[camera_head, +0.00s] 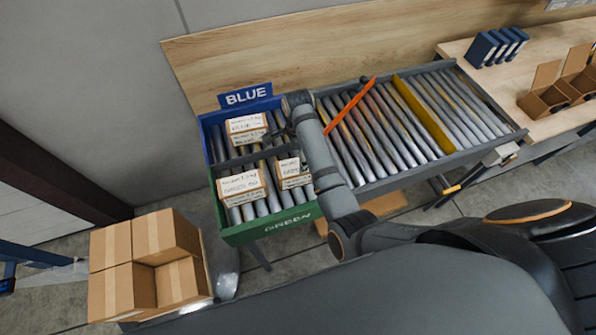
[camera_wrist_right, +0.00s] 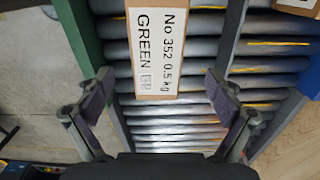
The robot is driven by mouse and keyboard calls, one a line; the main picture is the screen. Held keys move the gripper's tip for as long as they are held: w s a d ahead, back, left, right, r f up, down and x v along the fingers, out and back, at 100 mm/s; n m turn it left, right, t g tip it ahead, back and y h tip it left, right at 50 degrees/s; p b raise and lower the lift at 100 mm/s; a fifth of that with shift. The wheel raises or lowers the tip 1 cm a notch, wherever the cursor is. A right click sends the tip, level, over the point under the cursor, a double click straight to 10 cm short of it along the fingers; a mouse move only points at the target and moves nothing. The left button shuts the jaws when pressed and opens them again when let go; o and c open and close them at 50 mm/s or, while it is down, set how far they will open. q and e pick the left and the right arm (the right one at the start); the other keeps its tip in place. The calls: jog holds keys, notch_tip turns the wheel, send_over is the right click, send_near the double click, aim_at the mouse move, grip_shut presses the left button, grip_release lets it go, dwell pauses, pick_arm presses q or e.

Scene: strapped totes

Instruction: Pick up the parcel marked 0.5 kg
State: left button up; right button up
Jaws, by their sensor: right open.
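The parcel marked 0.5 kg (camera_wrist_right: 155,50), labelled No 352 GREEN, lies on rollers in the green-ended part of the tote line. In the head view I take it to be the right-hand parcel (camera_head: 291,172), partly hidden by my right arm. My right gripper (camera_wrist_right: 160,78) is open, with one finger on each side of the parcel's near end and nothing held. My left gripper is not in view.
Another green-side parcel (camera_head: 241,186) lies to the left, and one parcel (camera_head: 246,128) lies past the dark divider (camera_head: 240,160) under the BLUE sign (camera_head: 246,95). An orange bar (camera_head: 350,104) crosses the conveyor. Brown cartons (camera_head: 135,285) are stacked at lower left.

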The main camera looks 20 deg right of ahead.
aim_at(298, 165)
jog(key=f, duration=0.4)
jog(key=shift+s+d+f, duration=0.15)
jog(key=shift+s+f, duration=0.05)
jog(key=shift+f, duration=0.1)
jog(key=shift+w+f, duration=0.1)
jog(key=shift+f, duration=0.75)
notch_tip(298, 165, down, 4)
jog(key=b, duration=0.5)
jog(key=shift+f, duration=0.25)
jog(key=shift+r, duration=0.25)
jog(key=c, duration=1.6)
jog(key=shift+c, duration=0.6)
